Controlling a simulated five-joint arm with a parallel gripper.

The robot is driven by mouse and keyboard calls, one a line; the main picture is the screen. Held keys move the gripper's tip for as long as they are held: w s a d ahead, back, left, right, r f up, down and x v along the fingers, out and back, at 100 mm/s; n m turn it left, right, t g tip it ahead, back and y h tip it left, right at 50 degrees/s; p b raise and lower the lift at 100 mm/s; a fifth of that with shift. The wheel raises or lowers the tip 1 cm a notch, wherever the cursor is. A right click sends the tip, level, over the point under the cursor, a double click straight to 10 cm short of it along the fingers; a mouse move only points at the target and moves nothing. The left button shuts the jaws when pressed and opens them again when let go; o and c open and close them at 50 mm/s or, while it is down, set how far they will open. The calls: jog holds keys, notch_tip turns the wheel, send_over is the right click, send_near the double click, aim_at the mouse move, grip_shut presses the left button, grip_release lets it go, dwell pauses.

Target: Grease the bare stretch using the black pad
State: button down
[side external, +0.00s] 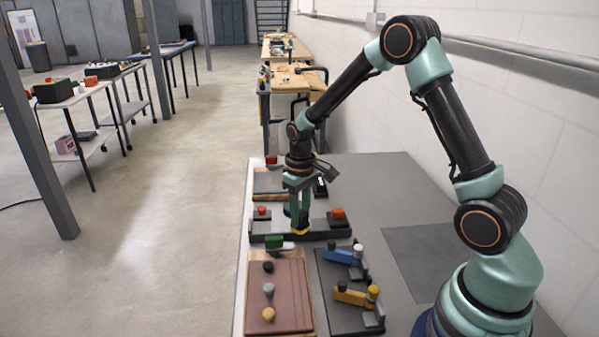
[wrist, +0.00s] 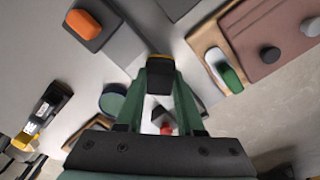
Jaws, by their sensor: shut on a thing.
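My gripper (side external: 299,222) has green fingers and points down over a long dark base (side external: 268,237). In the wrist view its fingertips are shut on a small black pad (wrist: 159,78) with a yellow-orange edge. The base has an end block with a red knob (side external: 262,212) and another with an orange cap (side external: 338,213). The orange cap also shows in the wrist view (wrist: 83,25). My gripper is between these two end blocks. The fingers partly hide the base, and I cannot tell whether the pad touches it. I cannot make out which stretch is bare.
A red-brown board (side external: 291,285) with several knobs lies in front, with a green-and-white piece (side external: 277,243) at its far edge. A dark tray (side external: 338,316) beside it holds a blue tool (side external: 343,257) and a yellow tool (side external: 352,296). The grey table (side external: 385,185) is clear at right.

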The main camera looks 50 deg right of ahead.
jog(key=w+d, duration=0.2)
jog(key=w, duration=0.1)
jog(key=shift+d+f, duration=0.15)
jog(key=shift+d, duration=0.25)
jog(key=shift+w+a, duration=0.5)
jog(key=shift+a, duration=0.05)
jog(key=shift+s+a, duration=1.35)
jog(key=shift+s, duration=0.1)
jog(key=shift+w+a, duration=0.15)
jog(key=shift+a, duration=0.1)
jog(key=shift+w+a, duration=0.25)
jog(key=shift+a, duration=0.05)
jog(key=shift+w+d, duration=1.35)
jog(key=shift+w, duration=0.3)
jog(key=shift+w+a, duration=0.25)
jog(key=shift+a, duration=0.35)
jog(key=shift+s+a, duration=1.3)
jog(key=shift+s, duration=0.1)
notch_tip(320, 180, up, 8)
